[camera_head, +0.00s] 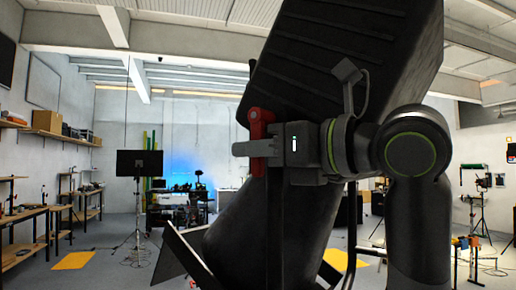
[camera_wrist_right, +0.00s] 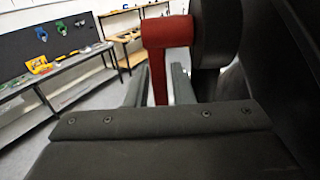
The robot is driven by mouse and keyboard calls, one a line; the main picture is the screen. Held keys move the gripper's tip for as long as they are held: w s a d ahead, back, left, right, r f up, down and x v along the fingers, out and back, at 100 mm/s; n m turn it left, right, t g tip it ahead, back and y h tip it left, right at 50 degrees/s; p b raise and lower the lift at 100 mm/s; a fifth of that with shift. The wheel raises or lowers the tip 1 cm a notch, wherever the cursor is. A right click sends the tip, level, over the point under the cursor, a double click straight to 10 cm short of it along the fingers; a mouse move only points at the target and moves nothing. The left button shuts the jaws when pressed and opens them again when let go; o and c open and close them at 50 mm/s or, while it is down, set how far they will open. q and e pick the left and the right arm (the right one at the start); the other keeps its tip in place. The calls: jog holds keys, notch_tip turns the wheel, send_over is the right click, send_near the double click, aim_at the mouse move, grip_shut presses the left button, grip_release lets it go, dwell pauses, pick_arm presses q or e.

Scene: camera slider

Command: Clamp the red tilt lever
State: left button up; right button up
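The red tilt lever (camera_head: 261,121) shows in the head view on the left side of a large dark tilted body. My right gripper (camera_head: 256,148) reaches in from the right, with its fingers across the lever's stem. The lever's top shows above the fingers and its lower end just below them. In the right wrist view, the red lever (camera_wrist_right: 166,40) stands between the two fingertips of my right gripper (camera_wrist_right: 160,82). The fingers are close together on both sides of the stem and look shut on it. My left gripper is not in view.
The dark tilted body (camera_head: 340,55) fills much of the head view around my right wrist. Workbenches (camera_head: 25,215) stand along the left wall. A monitor on a tripod (camera_head: 139,163) stands further back. Open floor with yellow patches (camera_head: 75,260) lies at left.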

grip_shut()
jog(key=t+y+b, duration=0.1)
jog(key=b, duration=0.2)
jog(key=w+a+t+y+b, duration=0.1)
jog(key=y+b, duration=0.1)
jog(key=b, duration=0.1)
jog(key=shift+a+r+t, duration=0.2)
jog(key=shift+t, duration=0.1)
jog(key=shift+o, duration=0.3)
grip_release()
